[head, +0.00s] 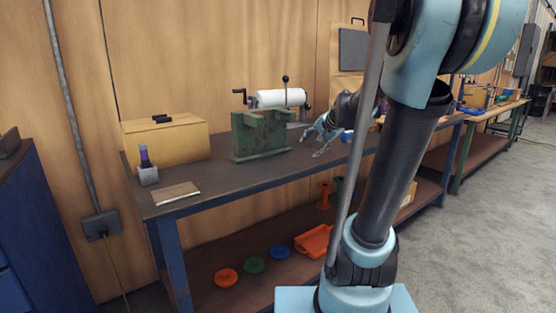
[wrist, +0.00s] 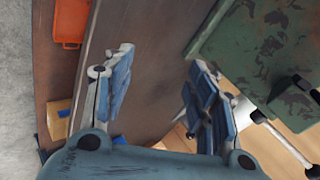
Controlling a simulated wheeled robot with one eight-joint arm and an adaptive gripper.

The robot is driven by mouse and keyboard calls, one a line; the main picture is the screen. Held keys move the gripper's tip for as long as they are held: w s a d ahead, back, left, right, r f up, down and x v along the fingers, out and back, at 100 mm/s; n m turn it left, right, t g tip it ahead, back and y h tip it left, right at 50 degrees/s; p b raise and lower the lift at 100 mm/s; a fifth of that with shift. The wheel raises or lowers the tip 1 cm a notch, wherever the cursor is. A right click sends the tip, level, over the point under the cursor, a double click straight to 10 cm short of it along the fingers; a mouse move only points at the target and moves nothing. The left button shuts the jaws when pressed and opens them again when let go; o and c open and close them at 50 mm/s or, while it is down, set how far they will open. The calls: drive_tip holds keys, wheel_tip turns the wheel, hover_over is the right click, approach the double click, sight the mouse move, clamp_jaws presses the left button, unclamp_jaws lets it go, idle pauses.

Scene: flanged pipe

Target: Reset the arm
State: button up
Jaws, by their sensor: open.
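My gripper (head: 312,144) is at the end of my arm, over the workbench (head: 225,175), just right of the green stand (head: 260,138) in the head view. Its fingers are apart with nothing between them. In the wrist view my gripper (wrist: 160,62) shows two blue-padded fingers spread wide over the dark bench top. The worn green stand (wrist: 265,45) is close on the right there, beyond the right finger. My arm covers part of the bench in the head view.
A white roll with cranks (head: 280,98) is behind the stand. A wooden box (head: 165,138), a purple-topped item in a grey holder (head: 147,168) and a small board (head: 176,194) are at left. Below are an orange tray (head: 313,241), coloured discs (head: 253,265) and an orange flanged piece (head: 324,195).

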drive_tip(key=s+d+f+n+g+h, duration=0.1)
drive_tip(key=s+f, duration=0.4)
drive_tip(key=s, duration=0.5)
drive_tip(key=s+d+f+n+g+h, duration=0.2)
drive_tip(key=s+f+n, duration=0.2)
drive_tip(key=s, duration=0.6)
drive_tip(key=s+d+f+n+g+h, duration=0.1)
drive_tip(key=s+d+f+n+g, duration=0.1)
drive_tip(key=s+f, duration=0.6)
drive_tip(key=shift+s+d+n+g, duration=0.25)
drive_tip(key=shift+s+n, duration=0.45)
drive_tip(key=shift+s, duration=0.55)
drive_tip(key=shift+w+a+f, duration=0.1)
drive_tip(key=shift+w+f, duration=0.15)
drive_tip(key=shift+w, duration=0.2)
drive_tip(key=c, duration=0.4)
drive_tip(key=shift+c, duration=0.2)
